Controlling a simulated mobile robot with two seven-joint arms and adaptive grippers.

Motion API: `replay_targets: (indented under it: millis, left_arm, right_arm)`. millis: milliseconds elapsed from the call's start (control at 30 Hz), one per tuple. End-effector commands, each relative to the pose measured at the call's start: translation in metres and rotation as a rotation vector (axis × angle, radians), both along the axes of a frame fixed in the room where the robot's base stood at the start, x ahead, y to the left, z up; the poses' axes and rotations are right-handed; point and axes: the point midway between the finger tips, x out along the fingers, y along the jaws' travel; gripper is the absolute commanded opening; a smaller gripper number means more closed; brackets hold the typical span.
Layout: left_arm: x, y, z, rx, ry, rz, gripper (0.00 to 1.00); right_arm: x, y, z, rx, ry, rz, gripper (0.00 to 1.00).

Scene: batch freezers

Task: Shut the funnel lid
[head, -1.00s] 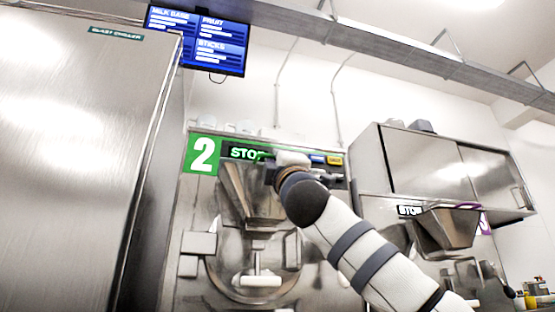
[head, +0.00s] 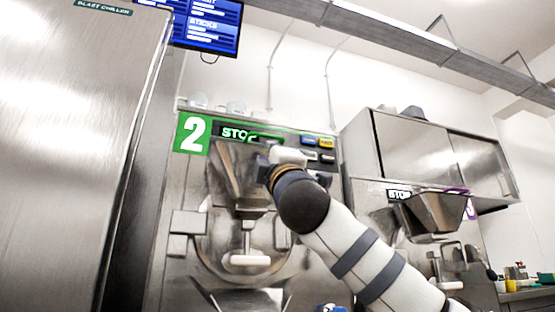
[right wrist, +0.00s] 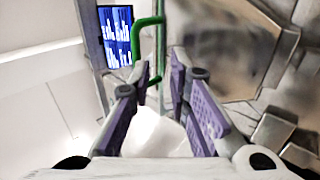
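The metal funnel (head: 228,178) is on the front of the machine marked 2, below its STOP display. My right gripper (head: 265,165) is in front of the funnel's upper right side and hides part of it. A green bar shows just above the gripper. In the right wrist view the bent green handle (right wrist: 135,42) is by the tips of my open right gripper (right wrist: 160,80); its lower end shows between the purple-padded fingers. I cannot tell if they touch it. A metal panel (right wrist: 230,55) is at right; whether it is lid or funnel is unclear. My left gripper is out of view.
A tall steel blast chiller (head: 70,120) stands at left. A second machine with its own funnel (head: 437,212) is at right, below a steel wall cabinet (head: 435,150). A blue screen (head: 208,28) hangs above. A white handle (head: 250,260) sticks out below the funnel.

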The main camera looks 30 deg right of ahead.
Motion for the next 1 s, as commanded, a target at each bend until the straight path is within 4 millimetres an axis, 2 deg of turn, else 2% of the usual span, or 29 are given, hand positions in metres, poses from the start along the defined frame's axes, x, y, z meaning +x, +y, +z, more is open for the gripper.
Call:
replay_targets:
  millis: [100, 300, 500, 900, 967, 1000]
  left_arm:
    - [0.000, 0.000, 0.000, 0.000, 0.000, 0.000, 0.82]
    - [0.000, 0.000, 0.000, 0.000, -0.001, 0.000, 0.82]
    - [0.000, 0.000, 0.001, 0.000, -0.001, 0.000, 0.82]
    - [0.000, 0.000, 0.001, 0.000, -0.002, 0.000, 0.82]
    - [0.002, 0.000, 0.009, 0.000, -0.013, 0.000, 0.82]
    - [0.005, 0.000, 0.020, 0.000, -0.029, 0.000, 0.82]
  right_arm:
    - [-0.022, 0.006, -0.016, -0.004, -0.005, 0.003, 0.17]
    - [-0.052, 0.013, -0.040, -0.004, -0.009, 0.003, 0.17]
    - [-0.064, 0.016, -0.049, -0.004, -0.011, 0.003, 0.17]
    - [-0.065, 0.016, -0.047, -0.004, -0.013, 0.004, 0.17]
    - [-0.072, 0.016, -0.033, -0.004, -0.025, 0.003, 0.17]
    - [-0.082, 0.016, -0.012, -0.003, -0.040, 0.003, 0.17]
